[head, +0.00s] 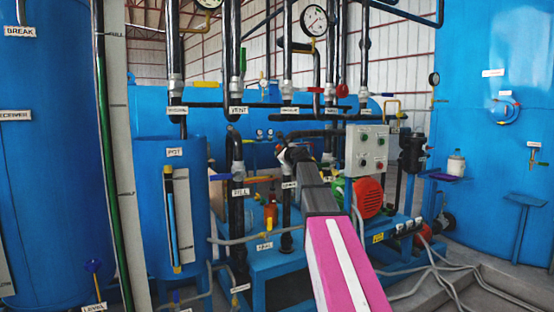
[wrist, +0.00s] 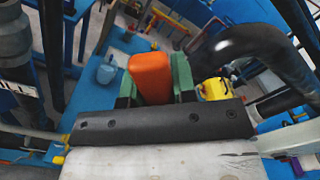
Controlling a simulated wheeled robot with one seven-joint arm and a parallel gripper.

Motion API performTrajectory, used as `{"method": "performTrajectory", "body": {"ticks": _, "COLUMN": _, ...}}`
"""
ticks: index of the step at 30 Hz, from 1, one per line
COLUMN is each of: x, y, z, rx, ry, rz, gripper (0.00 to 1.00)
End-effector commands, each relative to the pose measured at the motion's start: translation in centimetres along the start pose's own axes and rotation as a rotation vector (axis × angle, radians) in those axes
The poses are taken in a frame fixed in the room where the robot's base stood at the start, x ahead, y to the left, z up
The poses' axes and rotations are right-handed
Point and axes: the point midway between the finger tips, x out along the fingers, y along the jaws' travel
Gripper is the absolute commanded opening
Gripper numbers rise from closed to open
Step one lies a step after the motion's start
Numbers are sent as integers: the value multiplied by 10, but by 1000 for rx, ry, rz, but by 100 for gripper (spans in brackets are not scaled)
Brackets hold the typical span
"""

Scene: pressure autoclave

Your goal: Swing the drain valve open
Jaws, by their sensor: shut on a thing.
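In the wrist view, my gripper (wrist: 153,82) has its green fingers on both sides of an orange handle (wrist: 148,72) and is shut on it. No label marks this handle in that view, so I cannot confirm from lettering that it is the drain valve's. In the head view, my dark gripper end (head: 284,157) reaches in among the black pipes, in front of the blue horizontal vessel. The fingertips and the held handle are too small and covered to make out there.
A thick black bent pipe (wrist: 265,50) passes close to the right of the fingers. A black vertical pipe with a FILL label (wrist: 18,92) stands at left. In the head view, a grey control box (head: 366,150) and red motor (head: 368,197) lie right of my arm.

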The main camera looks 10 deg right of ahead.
Motion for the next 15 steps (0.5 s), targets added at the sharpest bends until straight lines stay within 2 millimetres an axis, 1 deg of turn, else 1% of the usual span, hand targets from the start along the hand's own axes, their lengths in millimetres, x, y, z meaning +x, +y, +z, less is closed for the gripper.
{"method": "performTrajectory", "body": {"ticks": 1, "x": 1, "y": -7, "z": 0, "rx": 44, "ry": 0, "rz": -2, "gripper": 0}}
{"method": "performTrajectory", "body": {"ticks": 6, "x": 1, "y": -25, "z": -3, "rx": 206, "ry": 0, "rz": -3, "gripper": 0}}
{"method": "performTrajectory", "body": {"ticks": 15, "x": 1, "y": -51, "z": -13, "rx": 473, "ry": 0, "rz": -3, "gripper": 0}}
